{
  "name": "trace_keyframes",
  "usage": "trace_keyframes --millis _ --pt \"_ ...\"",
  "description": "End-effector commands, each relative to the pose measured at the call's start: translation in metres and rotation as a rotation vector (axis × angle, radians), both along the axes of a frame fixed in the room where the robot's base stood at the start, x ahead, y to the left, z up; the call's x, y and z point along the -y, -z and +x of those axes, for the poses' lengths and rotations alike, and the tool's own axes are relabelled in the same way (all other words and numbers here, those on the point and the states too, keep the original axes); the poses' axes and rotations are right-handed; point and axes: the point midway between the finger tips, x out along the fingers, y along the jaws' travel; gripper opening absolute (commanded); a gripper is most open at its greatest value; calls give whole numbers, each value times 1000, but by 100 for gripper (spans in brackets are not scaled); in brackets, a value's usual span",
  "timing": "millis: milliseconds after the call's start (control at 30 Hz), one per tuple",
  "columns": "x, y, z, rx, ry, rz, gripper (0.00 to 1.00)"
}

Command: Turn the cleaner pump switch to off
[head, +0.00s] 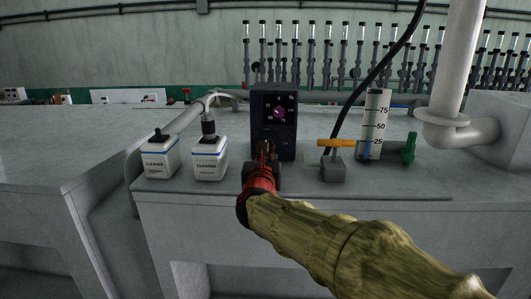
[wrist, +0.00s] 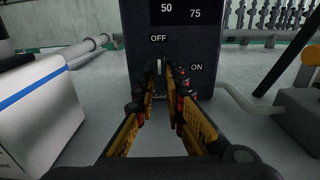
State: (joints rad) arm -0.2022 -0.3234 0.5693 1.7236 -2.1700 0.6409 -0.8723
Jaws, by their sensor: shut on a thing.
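The dark cleaner pump box (head: 274,105) stands on the grey counter, with a pink-marked dial (head: 279,113) on its upper front. In the wrist view, the pump front (wrist: 137,45) carries OFF above and ON to the right of the cleaner pump switch (wrist: 158,65). The switch's pale upright mark shows just below OFF and appears to point towards it. My gripper (wrist: 165,82) is at the switch, its yellow and black fingers shut on it, hiding its lower part. In the head view, my gripper (head: 265,150) covers the lower pump front.
Two white cleaner bottles (head: 210,160) stand left of the pump; the nearer one has a hose in its top. An orange-handled valve (head: 336,143), a graduated cylinder (head: 375,125) and a green valve (head: 409,148) are to the right. The counter's front edge (head: 300,196) lies below my arm.

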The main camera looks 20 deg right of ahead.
Motion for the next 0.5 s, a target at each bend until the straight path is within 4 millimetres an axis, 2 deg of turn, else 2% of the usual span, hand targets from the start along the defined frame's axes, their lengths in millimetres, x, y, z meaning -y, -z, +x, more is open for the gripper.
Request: trace_keyframes --millis 400,433,500 --pt "0 -1 0 -1 -1 -9 0" --pt "0 -1 0 -1 -1 -9 13" --pt "0 -1 0 -1 -1 -9 17"
